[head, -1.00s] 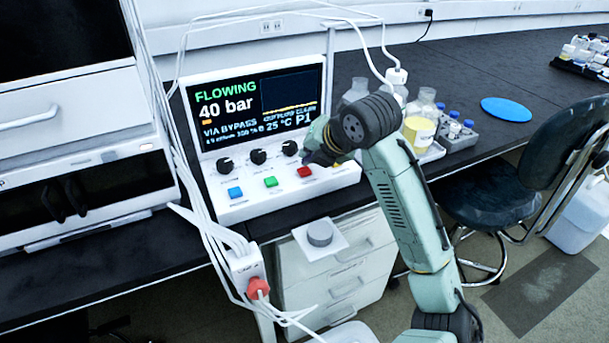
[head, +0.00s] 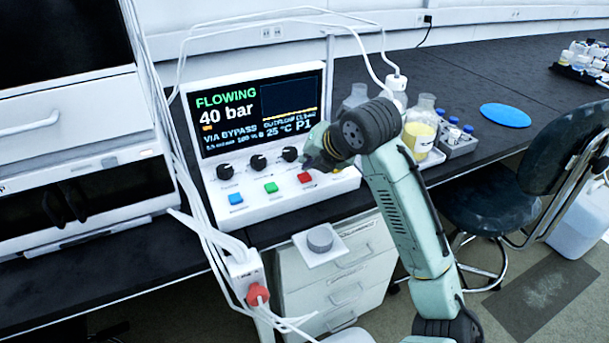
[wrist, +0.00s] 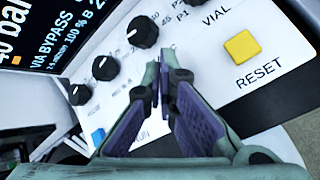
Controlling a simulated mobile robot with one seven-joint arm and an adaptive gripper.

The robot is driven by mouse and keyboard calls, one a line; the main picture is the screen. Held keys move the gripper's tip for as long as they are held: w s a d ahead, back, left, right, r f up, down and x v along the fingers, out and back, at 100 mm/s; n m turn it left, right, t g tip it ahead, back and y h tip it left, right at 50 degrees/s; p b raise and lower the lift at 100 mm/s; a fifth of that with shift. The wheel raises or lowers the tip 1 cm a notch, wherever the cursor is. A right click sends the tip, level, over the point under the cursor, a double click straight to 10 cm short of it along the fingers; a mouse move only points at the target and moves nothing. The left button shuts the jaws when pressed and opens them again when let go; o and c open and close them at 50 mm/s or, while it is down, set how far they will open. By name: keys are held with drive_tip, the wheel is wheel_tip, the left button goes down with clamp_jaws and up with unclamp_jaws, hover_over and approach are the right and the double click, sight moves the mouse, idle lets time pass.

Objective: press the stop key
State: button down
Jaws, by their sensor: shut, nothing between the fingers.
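The control console (head: 285,203) stands on the bench with a row of coloured keys. The red key (head: 304,177), likely the stop key, shows just below my gripper (head: 314,162) in the head view. Its label is too small to read there. My gripper is shut and empty, its tips over the console near the right-hand knob; contact cannot be told. In the wrist view my gripper (wrist: 160,75) hides the red key. The yellow RESET key (wrist: 243,46) is to its right, the blue key (wrist: 98,137) to its lower left. The screen (head: 225,110) reads FLOWING, 40 bar.
A green key (head: 271,187) sits left of the red one. Black knobs (head: 258,162) stand above the keys. Bottles (head: 420,130) and a vial rack (head: 458,140) stand right of the console. White tubes hang at its left. A chair (head: 505,185) is at the right.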

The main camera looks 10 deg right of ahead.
sight(308, 175)
drive_tip(key=shift+f, duration=0.1)
drive_tip(key=shift+f+b, duration=0.35)
drive_tip(key=shift+b, duration=0.2)
drive_tip(key=shift+f+b, duration=0.5)
idle(0.8)
drive_tip(key=shift+r, duration=0.1)
drive_tip(key=shift+r+p, duration=0.55)
drive_tip(key=shift+r, duration=0.25)
drive_tip(key=shift+r+p, duration=1.65)
drive_tip(key=shift+r, duration=0.95)
drive_tip(key=shift+f, duration=0.1)
